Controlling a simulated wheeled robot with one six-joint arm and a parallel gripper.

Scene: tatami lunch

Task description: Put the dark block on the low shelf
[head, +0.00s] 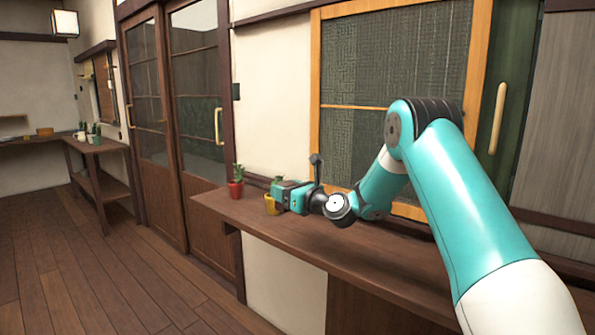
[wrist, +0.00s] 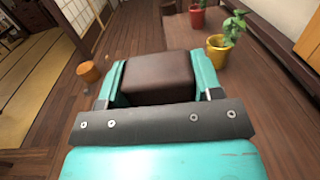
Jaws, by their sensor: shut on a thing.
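The dark brown block (wrist: 158,72) sits between the two teal fingers of my gripper (wrist: 157,60) in the wrist view, and the gripper is shut on it. In the head view my gripper (head: 278,195) is at the far left part of the long wooden counter, level and pointing left. The block cannot be made out there. A low wooden stand with a lower shelf board (head: 108,188) is farther off at the left. I cannot tell for sure whether this is the low shelf.
A yellow pot (head: 271,204) with a plant is close by my gripper on the counter (head: 320,243). A red pot (head: 235,189) stands beyond it. Wooden sliding doors (head: 170,120) line the wall. The floor (head: 110,275) at left is clear.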

